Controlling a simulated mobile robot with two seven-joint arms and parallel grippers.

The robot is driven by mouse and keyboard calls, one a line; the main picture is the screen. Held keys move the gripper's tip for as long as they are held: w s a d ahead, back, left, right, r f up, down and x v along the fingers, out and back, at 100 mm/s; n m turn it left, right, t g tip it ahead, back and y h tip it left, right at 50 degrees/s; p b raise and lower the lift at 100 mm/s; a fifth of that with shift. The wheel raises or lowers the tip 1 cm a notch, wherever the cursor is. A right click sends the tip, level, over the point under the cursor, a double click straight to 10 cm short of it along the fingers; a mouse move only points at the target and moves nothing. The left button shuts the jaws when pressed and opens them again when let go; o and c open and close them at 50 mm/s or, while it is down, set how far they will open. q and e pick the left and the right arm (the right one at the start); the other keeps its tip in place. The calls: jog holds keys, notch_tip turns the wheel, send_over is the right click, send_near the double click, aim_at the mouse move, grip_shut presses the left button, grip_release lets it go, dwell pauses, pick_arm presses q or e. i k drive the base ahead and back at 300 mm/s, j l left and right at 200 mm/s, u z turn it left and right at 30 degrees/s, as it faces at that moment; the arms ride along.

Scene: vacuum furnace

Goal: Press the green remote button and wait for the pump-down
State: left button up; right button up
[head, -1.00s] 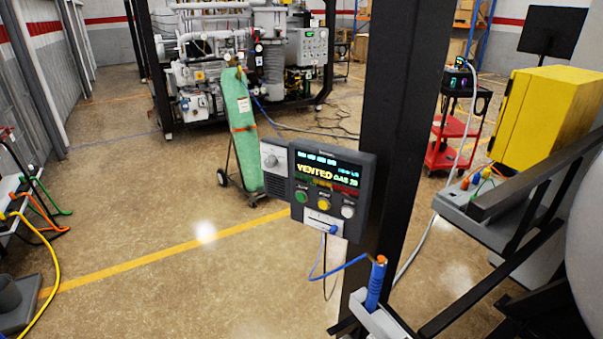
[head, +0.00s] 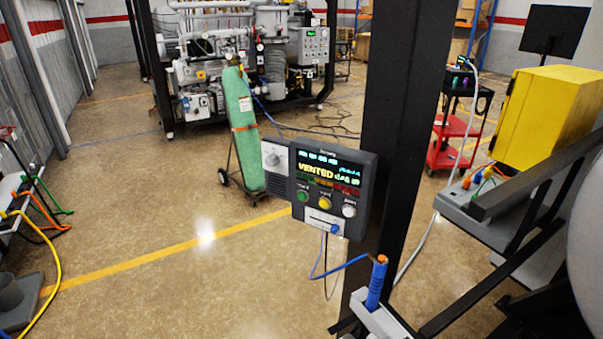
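The grey remote control box (head: 330,190) is fixed to a black post in the middle of the head view. Its lit screen (head: 330,171) reads "VENTED" in yellow, with smaller text that is hard to read. Below the screen sit the green button (head: 303,196), a yellow button (head: 325,202) and a white button (head: 348,210). Nothing touches or covers the buttons. Neither of my grippers is in view.
A black post (head: 399,110) stands behind the box. A blue tool with an orange tip (head: 377,283) stands in a holder below it. A green gas cylinder (head: 242,125) on a cart stands behind left. A yellow cabinet (head: 548,115) is at right.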

aim_at(302, 196)
jog(key=i+z, duration=0.65)
jog(key=i, duration=0.3)
